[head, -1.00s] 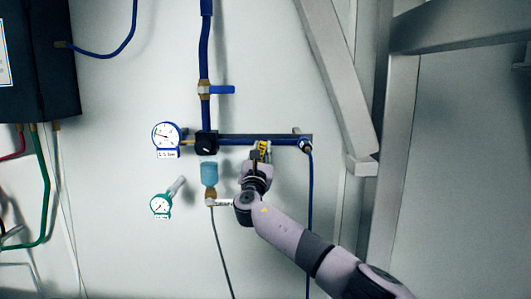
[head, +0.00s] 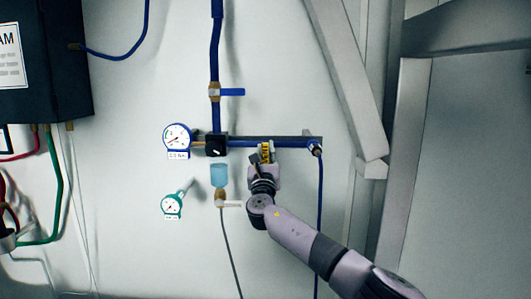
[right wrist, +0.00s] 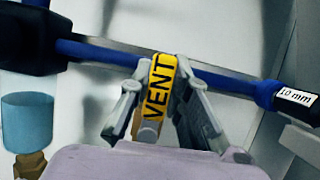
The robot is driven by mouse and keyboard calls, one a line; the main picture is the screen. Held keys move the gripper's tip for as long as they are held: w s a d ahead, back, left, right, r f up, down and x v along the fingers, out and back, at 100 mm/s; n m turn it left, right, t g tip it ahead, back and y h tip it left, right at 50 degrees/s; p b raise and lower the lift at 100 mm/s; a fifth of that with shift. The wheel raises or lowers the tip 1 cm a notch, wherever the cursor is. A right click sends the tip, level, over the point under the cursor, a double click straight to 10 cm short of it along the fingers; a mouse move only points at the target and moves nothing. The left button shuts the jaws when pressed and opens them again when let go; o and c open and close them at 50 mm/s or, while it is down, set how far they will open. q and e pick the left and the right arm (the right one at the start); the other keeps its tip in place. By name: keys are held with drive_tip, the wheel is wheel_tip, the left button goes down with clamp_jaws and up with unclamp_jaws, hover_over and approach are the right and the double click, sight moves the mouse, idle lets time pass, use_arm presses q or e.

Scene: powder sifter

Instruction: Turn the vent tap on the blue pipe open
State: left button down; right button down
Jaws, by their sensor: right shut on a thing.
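The yellow vent tap (head: 267,151) is on the horizontal blue pipe (head: 295,145) in the head view. In the right wrist view the tap's handle (right wrist: 161,88), lettered VENT, stands across the blue pipe (right wrist: 235,81). My right gripper (head: 266,158) reaches it from below. Its fingers (right wrist: 160,100) sit on both sides of the handle and are shut on it. My left gripper is not in view.
A blue-rimmed gauge (head: 177,137) and black regulator (head: 216,146) are left of the tap. A clear blue bowl (head: 219,175) hangs below, with a green gauge (head: 172,206) to its left. A blue-handled valve (head: 231,92) is above. A grey diagonal beam (head: 345,85) stands right.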

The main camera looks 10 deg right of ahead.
drive_tip(key=c, duration=1.5)
unclamp_jaws()
drive_tip(key=shift+w+f, duration=0.1)
drive_tip(key=shift+s+a+f, duration=0.2)
drive_tip(key=shift+s+f, duration=0.1)
drive_tip(key=shift+s, duration=0.3)
drive_tip(key=v, duration=1)
drive_tip(key=shift+s, duration=0.35)
drive_tip(key=shift+f, duration=0.1)
